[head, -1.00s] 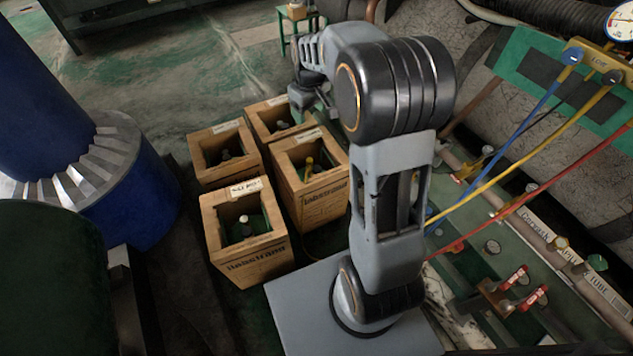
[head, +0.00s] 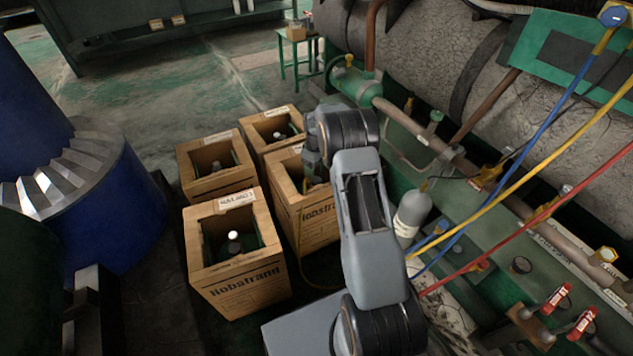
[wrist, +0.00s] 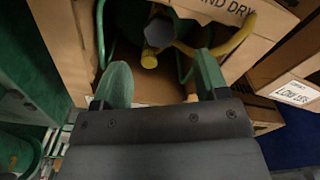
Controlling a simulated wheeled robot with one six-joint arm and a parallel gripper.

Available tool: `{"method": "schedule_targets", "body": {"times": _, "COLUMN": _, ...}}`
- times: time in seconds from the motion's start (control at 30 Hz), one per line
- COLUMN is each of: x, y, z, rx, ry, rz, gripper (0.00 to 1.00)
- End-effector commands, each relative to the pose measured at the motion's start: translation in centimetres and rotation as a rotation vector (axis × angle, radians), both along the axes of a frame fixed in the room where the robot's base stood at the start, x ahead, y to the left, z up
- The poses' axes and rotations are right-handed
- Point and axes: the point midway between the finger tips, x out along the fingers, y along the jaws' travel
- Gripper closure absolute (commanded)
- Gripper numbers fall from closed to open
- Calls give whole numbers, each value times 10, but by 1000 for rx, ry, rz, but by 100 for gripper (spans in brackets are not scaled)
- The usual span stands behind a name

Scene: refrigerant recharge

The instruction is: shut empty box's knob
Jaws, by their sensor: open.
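In the wrist view my gripper (wrist: 162,80) is open, its two green fingers apart with nothing between them. Just beyond the fingertips, inside a cardboard-brown box (wrist: 72,45), is a dark grey faceted knob (wrist: 158,33) with a yellow fitting (wrist: 149,60) and yellow hose (wrist: 238,36). The fingers look apart from the knob. In the head view my arm's end reaches over the middle-right box (head: 316,220), which has a yellow hose. The arm hides most of that box's inside. I cannot read a label marking any box as empty.
Three other open boxes stand close by: front (head: 240,285), left (head: 215,183) and back (head: 268,125). A neighbouring box in the wrist view has a label like "LOW LEVEL" (wrist: 299,94). A grey cylinder (head: 411,214), hoses and green pipework lie right of my arm.

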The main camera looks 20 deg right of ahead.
Motion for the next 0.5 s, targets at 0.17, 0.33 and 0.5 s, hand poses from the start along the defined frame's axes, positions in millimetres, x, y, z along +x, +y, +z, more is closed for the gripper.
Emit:
{"method": "schedule_targets", "body": {"times": 0.17, "x": 0, "y": 0, "z": -34, "rx": 0, "ry": 0, "rz": 0, "gripper": 33}}
{"method": "schedule_targets", "body": {"times": 0.33, "x": 0, "y": 0, "z": -54, "rx": 0, "ry": 0, "rz": 0, "gripper": 33}}
{"method": "schedule_targets", "body": {"times": 0.5, "x": 0, "y": 0, "z": -63, "rx": 0, "ry": -1, "rz": 0, "gripper": 33}}
